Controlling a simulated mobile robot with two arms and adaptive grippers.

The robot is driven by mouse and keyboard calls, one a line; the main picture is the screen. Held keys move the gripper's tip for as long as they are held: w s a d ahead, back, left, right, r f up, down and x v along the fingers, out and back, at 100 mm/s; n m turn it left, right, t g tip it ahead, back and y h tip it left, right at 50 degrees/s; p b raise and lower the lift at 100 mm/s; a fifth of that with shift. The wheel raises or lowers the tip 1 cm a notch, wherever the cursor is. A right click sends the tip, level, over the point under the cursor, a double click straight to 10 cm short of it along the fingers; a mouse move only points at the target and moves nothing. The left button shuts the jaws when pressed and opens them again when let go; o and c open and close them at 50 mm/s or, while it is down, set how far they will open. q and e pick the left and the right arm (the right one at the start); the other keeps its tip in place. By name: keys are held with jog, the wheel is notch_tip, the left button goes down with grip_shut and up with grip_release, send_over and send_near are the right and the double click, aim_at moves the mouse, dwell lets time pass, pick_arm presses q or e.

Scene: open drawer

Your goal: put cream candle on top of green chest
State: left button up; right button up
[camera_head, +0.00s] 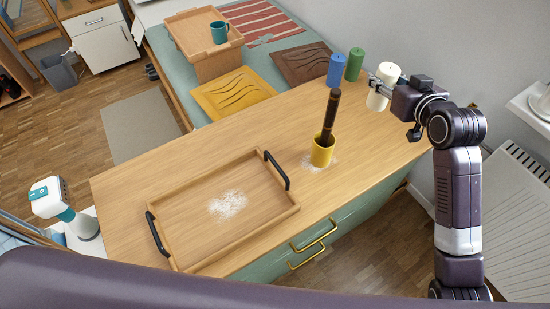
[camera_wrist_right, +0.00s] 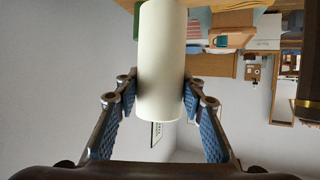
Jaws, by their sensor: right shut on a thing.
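The cream candle (camera_head: 380,94) is a pale upright cylinder at the far right end of the green chest's wooden top (camera_head: 300,110). My right gripper (camera_head: 384,84) is shut on it, coming in from the right. In the right wrist view the candle (camera_wrist_right: 162,60) stands between both blue-padded fingers (camera_wrist_right: 161,88). I cannot tell whether its base touches the top. The chest has a green front (camera_head: 350,212) with gold handles (camera_head: 313,236). My left gripper is not in view.
Blue (camera_head: 335,70) and green (camera_head: 354,64) candles stand just left of the cream one. A yellow cup (camera_head: 322,151) holding a dark pepper mill-like stick and a wooden tray (camera_head: 165,219) with black handles occupy the top. White powder lies on the tray and near the cup.

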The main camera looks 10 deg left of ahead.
aim_at(388, 63)
jog(key=shift+m+h, duration=0.5)
jog(key=w+r, duration=0.2)
jog(key=r, duration=0.1)
jog(key=shift+w+a+r, duration=0.15)
jog(key=shift+w, duration=0.15)
notch_tip(388, 63, down, 20)
jog(key=shift+f, duration=0.1)
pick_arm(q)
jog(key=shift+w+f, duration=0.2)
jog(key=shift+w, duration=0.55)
pick_arm(e)
jog(key=o, duration=1.4)
jog(key=shift+c, duration=0.2)
jog(key=shift+s, duration=0.15)
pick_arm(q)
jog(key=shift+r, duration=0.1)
pick_arm(e)
jog(key=v, duration=1.2)
